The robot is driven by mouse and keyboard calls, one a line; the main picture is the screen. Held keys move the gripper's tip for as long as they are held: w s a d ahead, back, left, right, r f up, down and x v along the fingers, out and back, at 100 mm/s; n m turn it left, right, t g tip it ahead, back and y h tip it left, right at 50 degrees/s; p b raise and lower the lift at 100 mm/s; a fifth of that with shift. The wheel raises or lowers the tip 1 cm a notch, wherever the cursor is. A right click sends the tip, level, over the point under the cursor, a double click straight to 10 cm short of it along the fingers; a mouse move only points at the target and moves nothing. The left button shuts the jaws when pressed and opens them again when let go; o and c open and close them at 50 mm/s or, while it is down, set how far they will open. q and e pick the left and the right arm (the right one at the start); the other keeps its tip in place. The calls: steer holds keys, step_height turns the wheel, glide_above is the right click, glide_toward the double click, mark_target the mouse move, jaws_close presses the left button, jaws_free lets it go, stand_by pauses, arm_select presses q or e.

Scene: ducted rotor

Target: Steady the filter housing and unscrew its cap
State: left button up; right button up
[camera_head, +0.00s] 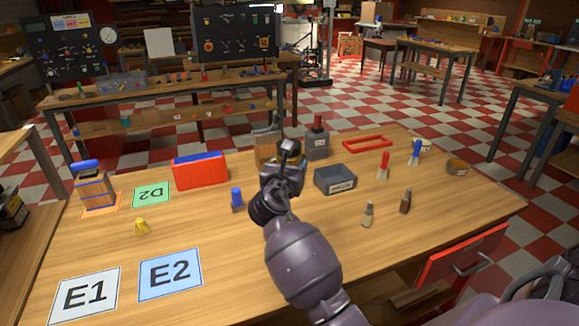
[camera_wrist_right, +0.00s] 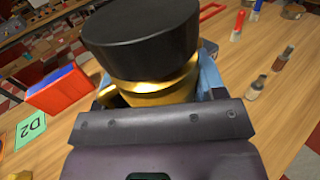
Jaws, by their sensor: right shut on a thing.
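In the right wrist view a wide black cap-like cylinder (camera_wrist_right: 142,38) sits on a brass-coloured body (camera_wrist_right: 160,92), close in front of the camera. I take these for the cap and the filter housing. My right gripper (camera_head: 288,165) is shut on this piece over the middle of the table. Its fingertips are mostly hidden, and I cannot tell exactly where they grip. In the head view the gripper and wrist largely cover the piece, so I cannot tell whether it touches the table. My left gripper is not in view.
A grey bin (camera_head: 335,180) stands right of the gripper, a wooden box (camera_head: 267,148) behind it, and a blue-capped item (camera_head: 237,199) to its left. A red-and-blue box (camera_head: 200,171) stands farther left. A red drawer (camera_head: 463,256) is open at front right.

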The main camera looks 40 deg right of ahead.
steer(key=c, duration=0.8)
steer(key=shift+r, duration=0.1)
steer(key=shift+w+a+r+t+y, duration=0.2)
steer(key=shift+t+y, duration=0.1)
steer(key=s+a+r+n+t+y, duration=0.2)
steer(key=a+n+t+y, duration=0.15)
steer(key=a, duration=0.25)
steer(key=s+a+r+n+t+y, duration=0.1)
steer(key=s+a+n+t+y, duration=0.1)
steer(key=a+n+y, duration=0.3)
steer(key=s+a+f+y, duration=0.1)
steer(key=s+a+f, duration=0.1)
steer(key=s+f, duration=0.1)
steer(key=s+a+f+n+y, duration=0.1)
steer(key=s+a+f+y, duration=0.1)
steer(key=s+f, duration=0.1)
steer(key=s+a+f+y, duration=0.1)
steer(key=s+a+f, duration=0.1)
steer(key=s+f, duration=0.1)
steer(key=shift+s+a+f+n+y, duration=0.25)
steer(key=shift+s+f+y, duration=0.1)
steer(key=shift+s, duration=0.2)
